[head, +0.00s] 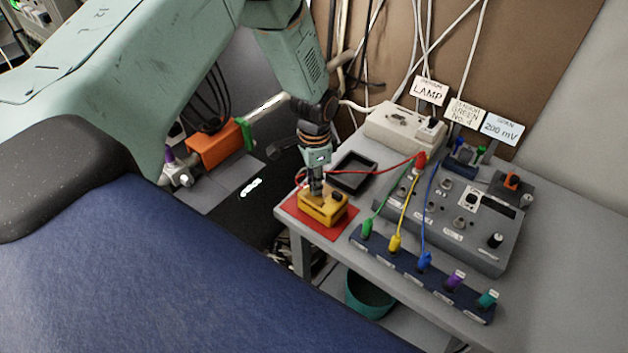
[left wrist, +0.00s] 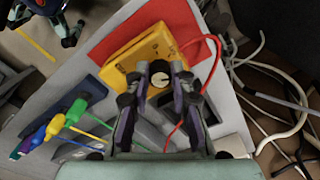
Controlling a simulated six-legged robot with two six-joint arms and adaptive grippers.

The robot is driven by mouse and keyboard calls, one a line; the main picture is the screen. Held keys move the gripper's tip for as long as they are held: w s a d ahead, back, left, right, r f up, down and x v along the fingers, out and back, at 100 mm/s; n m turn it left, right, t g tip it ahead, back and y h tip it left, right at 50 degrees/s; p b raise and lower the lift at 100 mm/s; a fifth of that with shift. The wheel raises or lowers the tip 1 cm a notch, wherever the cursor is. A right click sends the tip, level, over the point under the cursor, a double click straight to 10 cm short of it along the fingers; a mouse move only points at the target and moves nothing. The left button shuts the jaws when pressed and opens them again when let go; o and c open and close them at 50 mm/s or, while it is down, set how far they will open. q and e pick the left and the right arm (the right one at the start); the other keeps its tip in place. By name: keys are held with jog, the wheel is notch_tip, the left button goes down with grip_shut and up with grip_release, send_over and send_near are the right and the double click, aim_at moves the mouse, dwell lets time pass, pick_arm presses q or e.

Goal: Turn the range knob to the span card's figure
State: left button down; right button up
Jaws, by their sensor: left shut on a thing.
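The yellow meter (head: 335,216) lies on a red mat (head: 298,222) at the left end of the grey table. Its round range knob (left wrist: 160,80) shows pale between my fingers in the left wrist view. My left gripper (head: 316,189) reaches down from above and is shut on that knob. The fingers also show in the left wrist view (left wrist: 161,72), one on each side of the knob. The knob's scale is too small to read. The span card (head: 502,128) reads "200 mV" and stands at the back right.
A red lead (head: 385,163) runs from the meter to a grey instrument box (head: 478,225). A blue terminal strip (head: 405,268) with several coloured plugs lies along the front. A black tray (head: 353,172) sits behind the meter. Lamp (head: 429,91) and sensor cards stand behind.

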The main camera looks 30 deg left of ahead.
pick_arm(q)
jog(key=shift+s+f, duration=0.1)
jog(key=shift+s, duration=0.1)
dwell(0.3)
jog(key=c, duration=1.1)
grip_release()
jog(key=shift+w+d, duration=0.1)
jog(key=shift+c, duration=0.2)
notch_tip(320, 180, up, 12)
